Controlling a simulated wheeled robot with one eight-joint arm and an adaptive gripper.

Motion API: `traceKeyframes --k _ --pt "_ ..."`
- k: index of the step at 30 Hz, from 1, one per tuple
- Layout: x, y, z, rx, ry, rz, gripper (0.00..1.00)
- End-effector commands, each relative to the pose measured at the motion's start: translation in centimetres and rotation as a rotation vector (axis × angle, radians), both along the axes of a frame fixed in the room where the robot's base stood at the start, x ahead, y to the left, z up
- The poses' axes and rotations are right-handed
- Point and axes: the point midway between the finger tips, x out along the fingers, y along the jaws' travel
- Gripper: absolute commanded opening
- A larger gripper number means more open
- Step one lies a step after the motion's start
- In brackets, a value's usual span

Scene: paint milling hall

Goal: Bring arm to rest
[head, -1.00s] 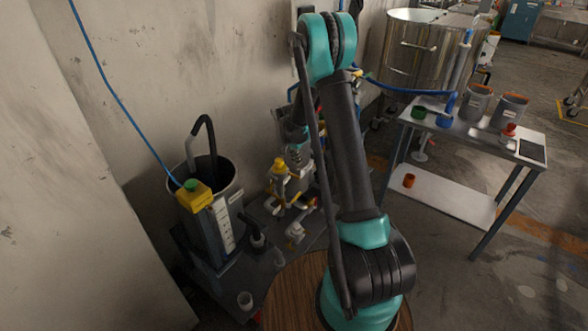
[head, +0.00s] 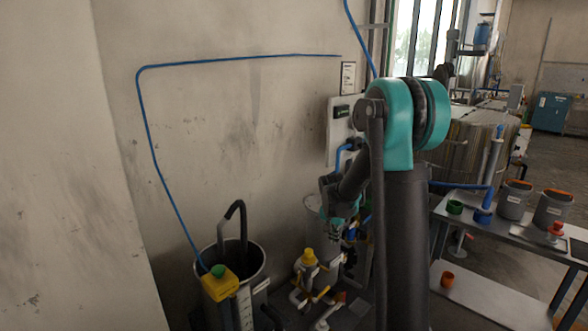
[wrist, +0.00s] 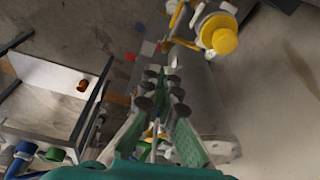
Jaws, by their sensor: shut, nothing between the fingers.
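My arm stands in the middle of the head view, with a teal elbow at the top and its forearm reaching down to the left behind the upper arm. My gripper (head: 348,256) shows small and dark there, partly hidden, above the pump area by the wall. In the wrist view my gripper (wrist: 165,78) points away from the camera with its fingers together and nothing between them. A yellow-capped fitting (head: 308,258) stands to its left in the head view; its yellow cap also shows in the wrist view (wrist: 221,37), apart from the fingers.
The wall is close behind my gripper.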

Motion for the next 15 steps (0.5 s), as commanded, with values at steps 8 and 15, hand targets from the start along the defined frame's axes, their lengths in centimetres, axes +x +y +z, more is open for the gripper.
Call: traceKeyframes --k 8,15 --pt "-7.5 -1.4 2.6 0.003 -0.018 0.150 0.00" --pt "-13.9 -2.2 3.4 -0.003 -0.040 0.279 0.00"
